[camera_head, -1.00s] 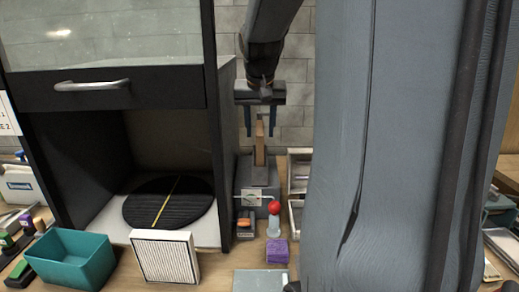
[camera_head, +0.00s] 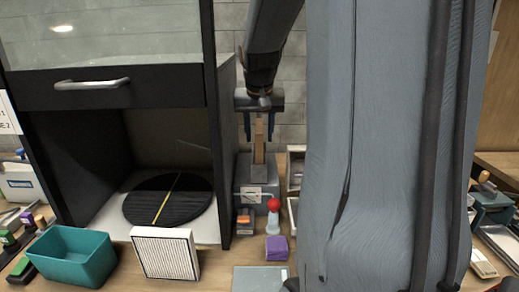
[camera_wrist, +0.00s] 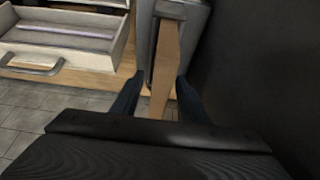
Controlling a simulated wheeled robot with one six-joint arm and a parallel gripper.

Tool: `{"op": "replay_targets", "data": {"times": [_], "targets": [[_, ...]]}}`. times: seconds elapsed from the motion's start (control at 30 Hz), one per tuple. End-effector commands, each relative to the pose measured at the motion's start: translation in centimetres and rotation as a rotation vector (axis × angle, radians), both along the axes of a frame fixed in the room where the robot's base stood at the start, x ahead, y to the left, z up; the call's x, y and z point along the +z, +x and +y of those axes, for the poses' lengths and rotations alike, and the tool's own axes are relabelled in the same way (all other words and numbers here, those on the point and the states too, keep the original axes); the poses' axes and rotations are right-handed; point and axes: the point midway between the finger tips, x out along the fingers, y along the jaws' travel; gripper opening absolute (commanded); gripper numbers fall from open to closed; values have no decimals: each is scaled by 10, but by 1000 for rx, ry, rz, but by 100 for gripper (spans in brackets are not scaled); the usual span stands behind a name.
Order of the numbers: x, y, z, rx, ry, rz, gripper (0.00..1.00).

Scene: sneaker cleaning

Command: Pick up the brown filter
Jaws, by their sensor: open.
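The brown filter (camera_head: 259,152) is a thin upright slab standing in a grey box-like holder (camera_head: 262,180), right of the black cabinet. In the wrist view, the brown filter (camera_wrist: 168,62) shows edge-on, running down between the fingers. My gripper (camera_head: 259,128) is open, pointing down, with one finger on each side of the slab's upper part. In the wrist view, my gripper (camera_wrist: 158,98) has a visible gap at its left finger; contact on the right is hard to tell. The filter's lower end is hidden inside the holder.
The black cabinet (camera_head: 226,150) stands close on the left, its dark wall also beside my gripper in the wrist view. A white drawer (camera_wrist: 105,50) is open at left there. A red-topped lever (camera_head: 274,205), white pleated filter (camera_head: 165,254), teal bin (camera_head: 70,258) and purple block (camera_head: 277,248) stand in front.

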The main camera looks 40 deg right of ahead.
Motion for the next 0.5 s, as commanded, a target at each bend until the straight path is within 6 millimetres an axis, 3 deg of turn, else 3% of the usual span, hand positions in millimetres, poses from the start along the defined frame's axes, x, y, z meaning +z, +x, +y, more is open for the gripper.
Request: {"op": "replay_targets", "data": {"times": [0.27,0.5], "targets": [[-1,0,0,0,0,0,41],[0,0,0,0,0,0,0]]}}
